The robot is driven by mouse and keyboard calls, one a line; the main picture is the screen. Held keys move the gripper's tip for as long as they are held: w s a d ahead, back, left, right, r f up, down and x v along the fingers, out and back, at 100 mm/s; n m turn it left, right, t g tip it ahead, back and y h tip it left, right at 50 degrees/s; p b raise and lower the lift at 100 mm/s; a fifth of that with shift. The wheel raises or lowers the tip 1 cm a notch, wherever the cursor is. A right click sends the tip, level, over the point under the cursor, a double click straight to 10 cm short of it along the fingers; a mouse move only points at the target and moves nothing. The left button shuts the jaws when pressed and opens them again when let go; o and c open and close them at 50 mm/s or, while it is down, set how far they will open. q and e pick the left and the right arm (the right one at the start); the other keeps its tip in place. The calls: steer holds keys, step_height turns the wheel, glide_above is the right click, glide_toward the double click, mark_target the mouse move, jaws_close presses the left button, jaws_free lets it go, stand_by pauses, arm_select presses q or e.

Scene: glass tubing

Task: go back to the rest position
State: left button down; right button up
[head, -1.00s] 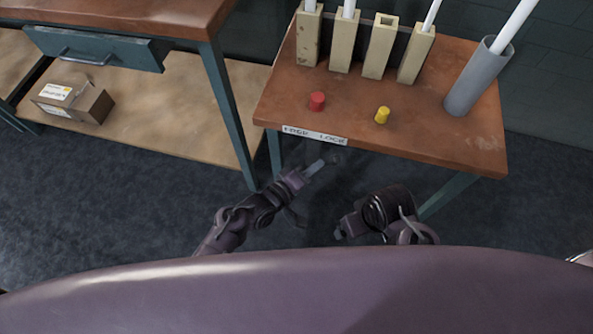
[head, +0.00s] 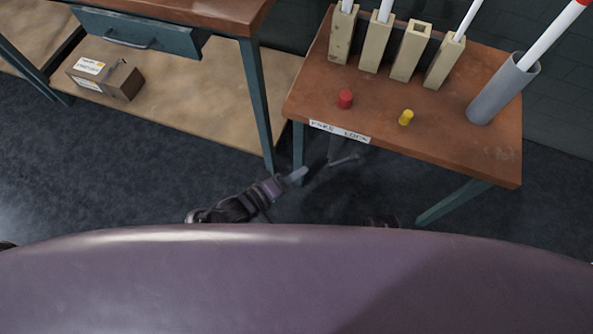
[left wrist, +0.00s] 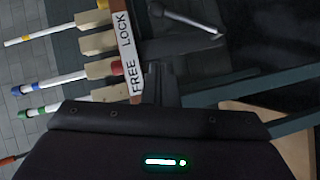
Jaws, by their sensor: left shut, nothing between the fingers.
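My left gripper (head: 297,175) shows in the head view, low in front of the small brown table (head: 440,140) and below its top. It is shut and empty, apart from the table's things. In the left wrist view a dark housing with a green light fills the bottom. Of my right arm only a dark piece shows at the edge of my body in the head view; its gripper is hidden.
The table bears several wooden holders with white tubes, a grey cylinder (head: 496,90), a red knob (head: 345,99) and a yellow one (head: 406,117). A grey lever (head: 345,160) sits below the FREE LOCK label (head: 340,131). A workbench with a box (head: 105,78) stands left.

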stand_by(0.6)
arm_select(q)
steer(key=s+a+f+m+g+y, duration=0.2)
steer(key=a+f+m+g+y, duration=0.2)
steer(key=a+f+y, duration=0.6)
steer(key=s+a+f+m+g+y, duration=0.2)
steer(key=s+a+f+m+g, duration=0.15)
steer(key=s+a+f, duration=0.35)
steer(key=s+a+f+g+p, duration=0.1)
steer(key=s+a+p, duration=0.1)
steer(key=s+p, duration=0.5)
steer(key=s+a+f+g+p, duration=0.1)
steer(key=s+a+p, duration=0.2)
steer(key=s+p, duration=0.4)
steer(key=s, duration=0.5)
steer(key=shift+s+p, duration=0.3)
arm_select(e)
steer(key=s+d+f, duration=0.1)
steer(key=s+d, duration=0.1)
steer(key=s, duration=0.6)
steer(key=s+d+f, duration=0.2)
steer(key=s, duration=0.7)
steer(key=shift+d+g, duration=0.3)
steer(key=shift+d, duration=0.1)
steer(key=shift+f, duration=0.1)
